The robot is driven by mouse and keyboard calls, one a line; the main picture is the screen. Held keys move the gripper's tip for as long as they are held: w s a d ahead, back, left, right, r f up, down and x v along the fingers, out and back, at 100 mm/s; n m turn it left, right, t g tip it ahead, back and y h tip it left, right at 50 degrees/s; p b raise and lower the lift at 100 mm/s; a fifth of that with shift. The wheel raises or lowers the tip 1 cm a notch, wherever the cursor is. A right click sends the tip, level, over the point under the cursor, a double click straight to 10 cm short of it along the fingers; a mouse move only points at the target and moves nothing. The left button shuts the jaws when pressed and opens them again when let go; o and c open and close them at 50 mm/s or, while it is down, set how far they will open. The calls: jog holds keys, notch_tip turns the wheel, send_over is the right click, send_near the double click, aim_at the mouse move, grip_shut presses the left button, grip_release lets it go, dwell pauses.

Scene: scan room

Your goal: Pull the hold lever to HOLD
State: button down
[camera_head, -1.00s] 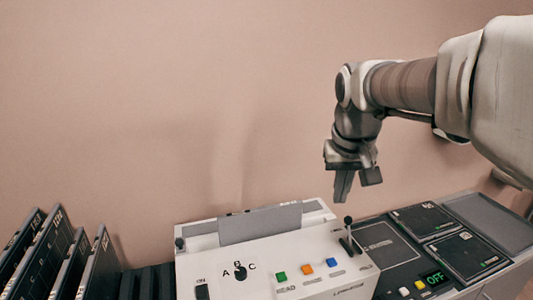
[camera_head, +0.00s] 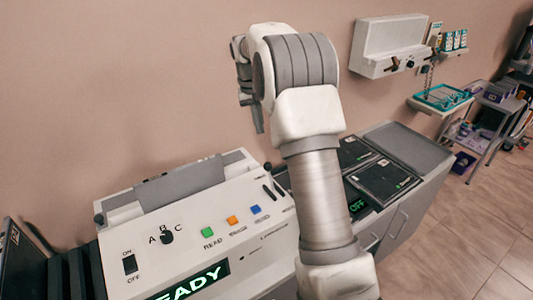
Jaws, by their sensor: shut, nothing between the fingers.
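The white control panel (camera_head: 200,238) stands below the wall. Near its right end is the hold lever, a small dark knob (camera_head: 267,166) by a short slot (camera_head: 272,192). Its exact position in the slot is too small to tell, and I cannot read a HOLD label. My gripper (camera_head: 258,125) hangs in the air above and a little left of the lever, fingers pointing down, shut and empty. It is apart from the lever and partly hidden behind my arm.
The panel has an ON/OFF switch (camera_head: 130,264), an A-B-C knob (camera_head: 167,238), coloured buttons (camera_head: 231,220) and a READY display (camera_head: 188,281). Dark pads (camera_head: 383,180) lie right, partly behind my arm. A wall unit (camera_head: 390,47) and a cart (camera_head: 487,125) are farther right.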

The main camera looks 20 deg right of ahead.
aim_at(270, 177)
jog(key=shift+w+d+f, duration=0.4)
jog(key=shift+w+f, duration=0.2)
jog(key=shift+f, duration=0.2)
jog(key=f, duration=0.3)
jog(key=d+f, duration=0.1)
jog(key=f, duration=0.5)
jog(key=shift+d+f, duration=0.25)
jog(key=shift+f, duration=0.15)
jog(key=shift+s+a+r+p, duration=0.2)
jog(key=shift+s+r+p, duration=0.05)
jog(key=shift+s, duration=0.35)
jog(key=shift+s+a+r+p, duration=0.2)
jog(key=shift+s+r+p, duration=0.05)
jog(key=shift+s, duration=0.35)
jog(key=shift+s+a, duration=0.2)
jog(key=shift+s, duration=0.4)
jog(key=shift+s+b, duration=0.1)
jog(key=shift+b, duration=0.3)
jog(key=shift+s+r+b, duration=0.15)
jog(key=shift+s+b, duration=0.05)
jog(key=shift+b, duration=0.15)
